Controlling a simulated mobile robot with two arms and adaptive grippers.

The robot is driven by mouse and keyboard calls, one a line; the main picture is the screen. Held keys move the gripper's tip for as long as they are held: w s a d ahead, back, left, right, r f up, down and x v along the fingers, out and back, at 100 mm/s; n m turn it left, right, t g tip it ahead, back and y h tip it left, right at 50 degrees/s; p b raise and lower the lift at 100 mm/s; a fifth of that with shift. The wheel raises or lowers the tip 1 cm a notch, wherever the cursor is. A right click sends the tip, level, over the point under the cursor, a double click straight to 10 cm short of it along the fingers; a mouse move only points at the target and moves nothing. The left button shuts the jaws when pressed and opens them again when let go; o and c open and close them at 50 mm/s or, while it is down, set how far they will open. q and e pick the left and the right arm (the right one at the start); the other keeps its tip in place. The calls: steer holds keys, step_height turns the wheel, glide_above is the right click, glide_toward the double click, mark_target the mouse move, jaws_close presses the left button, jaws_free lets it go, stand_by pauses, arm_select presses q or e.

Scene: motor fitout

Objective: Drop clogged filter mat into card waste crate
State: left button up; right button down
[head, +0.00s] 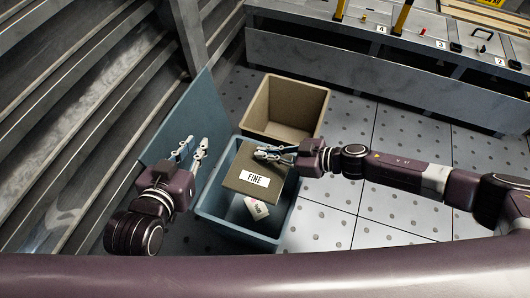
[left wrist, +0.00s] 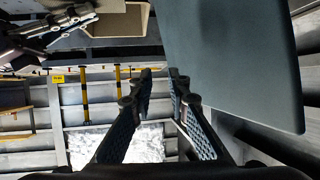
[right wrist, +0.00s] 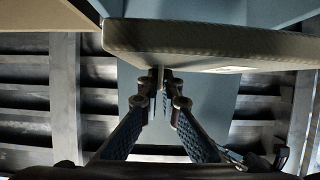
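A flat olive-brown filter mat (head: 240,165) with a white "FINE" label is over the blue crate (head: 217,232). My left gripper (head: 196,148) is open and empty beside the blue crate's raised lid (head: 185,118). The lid also shows in the left wrist view (left wrist: 240,60). Neither crate shows a readable card sign.
A small white printed box (head: 257,208) lies in the blue crate. An empty tan crate (head: 285,105) stands directly behind it. Metal shelving (head: 80,100) borders the left. A numbered bench (head: 400,55) runs along the back. Tiled floor is free at right.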

steer(key=shift+f+b, duration=0.6)
steer(key=shift+b, duration=0.1)
arm_select(q)
step_height(320, 180, up, 9)
steer(key=w+d+t+h, duration=0.1)
steer(key=w+d+t, duration=0.1)
steer(key=t, duration=0.2)
steer(key=shift+w+t, duration=0.4)
arm_select(e)
steer(key=c, duration=2.1)
jaws_free()
arm_select(q)
steer(key=shift+a+f, duration=0.1)
arm_select(e)
steer(key=shift+d, duration=0.1)
steer(key=shift+s+d, duration=0.1)
steer(key=shift+d, duration=0.15)
steer(key=v, duration=1.1)
steer(key=shift+s+d+r, duration=0.1)
